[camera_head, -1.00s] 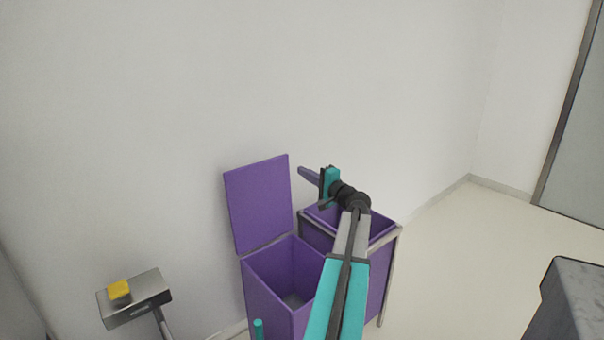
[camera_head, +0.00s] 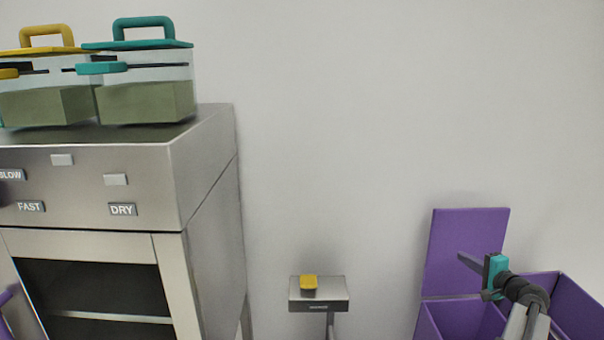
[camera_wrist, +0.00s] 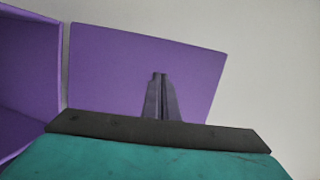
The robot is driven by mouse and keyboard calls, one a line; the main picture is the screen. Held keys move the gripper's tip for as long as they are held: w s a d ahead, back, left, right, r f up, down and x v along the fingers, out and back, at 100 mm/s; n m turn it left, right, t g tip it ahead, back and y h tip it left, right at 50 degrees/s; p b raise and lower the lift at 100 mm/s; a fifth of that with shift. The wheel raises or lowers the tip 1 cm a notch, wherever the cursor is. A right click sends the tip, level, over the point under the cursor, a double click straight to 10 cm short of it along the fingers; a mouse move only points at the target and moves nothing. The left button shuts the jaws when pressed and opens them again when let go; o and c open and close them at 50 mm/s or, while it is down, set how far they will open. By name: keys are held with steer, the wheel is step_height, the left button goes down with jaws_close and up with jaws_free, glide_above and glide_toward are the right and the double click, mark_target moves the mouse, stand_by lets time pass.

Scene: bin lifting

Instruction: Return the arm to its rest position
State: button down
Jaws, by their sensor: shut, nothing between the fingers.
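My arm reaches in from the lower right of the head view, above the purple bins. My gripper (camera_head: 463,257) points left in front of the raised purple lid (camera_head: 440,235). Its fingers are shut with nothing between them. In the wrist view, my gripper (camera_wrist: 158,76) shows its two fingertips together against the purple lid (camera_wrist: 200,70). The open purple bin (camera_head: 440,318) lies below my gripper, and a second purple bin (camera_head: 580,305) stands to its right, partly hidden by my arm.
A steel machine (camera_head: 205,170) fills the left side, with teal-lidded (camera_head: 145,103) and yellow-lidded (camera_head: 45,106) containers on top. The wall between is bare.

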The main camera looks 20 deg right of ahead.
steer(key=w+a+f+n+g+y+p, duration=0.1)
steer(key=w+a+f+n+g+y, duration=0.3)
steer(key=a+f, duration=0.6)
steer(key=w+a+f+y+p, duration=0.1)
steer(key=w+a+f, duration=0.55)
steer(key=a, duration=0.65)
steer(key=s+a+f+n+g+y, duration=0.2)
steer(key=a+f+g, duration=0.1)
steer(key=a+f, duration=0.55)
steer(key=s+a+f+n+g+y, duration=0.1)
steer(key=s+a+f+n+g, duration=0.15)
steer(key=a+f, duration=0.6)
steer(key=s+a+f+n+g+p, duration=0.1)
steer(key=s+a+f+n+g, duration=0.25)
steer(key=s+a, duration=0.5)
steer(key=s+a+f+n+g+p, duration=0.1)
steer(key=s+a+f+n+g, duration=0.25)
steer(key=a, duration=0.75)
steer(key=s+a+f+n+g+h+p, duration=0.1)
steer(key=s+a+f+n+g+h, duration=0.1)
steer(key=s, duration=0.7)
steer(key=s+a+f+n+g+h, duration=0.2)
steer(key=s+h, duration=0.1)
steer(key=s, duration=0.6)
steer(key=shift+s+a+p, duration=0.15)
steer(key=shift+a+p, duration=0.1)
steer(key=shift+p, duration=0.15)
steer(key=shift+f+g, duration=0.1)
steer(key=shift+g, duration=0.15)
